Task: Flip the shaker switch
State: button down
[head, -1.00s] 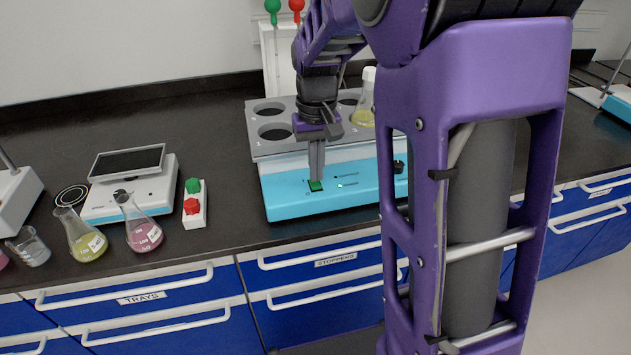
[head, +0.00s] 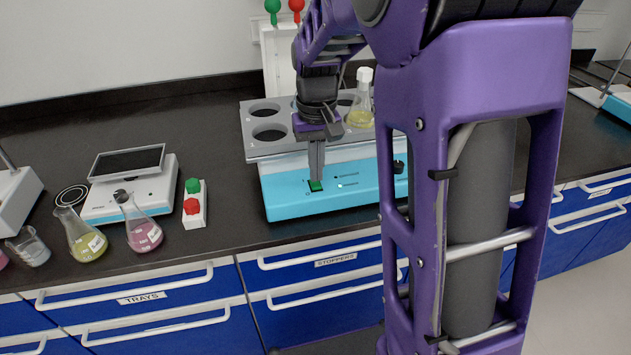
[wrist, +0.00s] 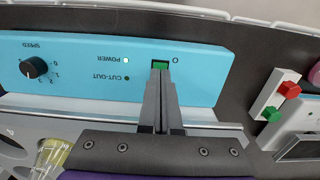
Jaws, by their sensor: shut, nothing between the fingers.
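The shaker (head: 325,188) is a blue-fronted box with a grey holed platform (head: 270,148) on top, standing near the counter's front edge. Its green rocker switch (head: 315,186) is on the front panel; it also shows in the wrist view (wrist: 160,65). My gripper (head: 316,176) is shut and empty, pointing down with its fingertips at the switch, touching or very nearly so. In the wrist view my gripper (wrist: 162,78) partly covers the switch. The power light (wrist: 126,60) is lit; the cut-out light (wrist: 127,78) looks dark.
A stoppered flask with yellow liquid (head: 360,110) sits on the platform. To the left are a red and green button box (head: 195,205), a balance (head: 130,180), and flasks with yellow (head: 82,236) and pink liquid (head: 140,228). Bare counter lies behind the balance.

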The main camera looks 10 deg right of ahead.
jog(key=shift+f+b, duration=0.45)
jog(key=shift+f, duration=0.45)
dwell(0.6)
notch_tip(320, 180, up, 7)
jog(key=p, duration=0.6)
dwell(0.6)
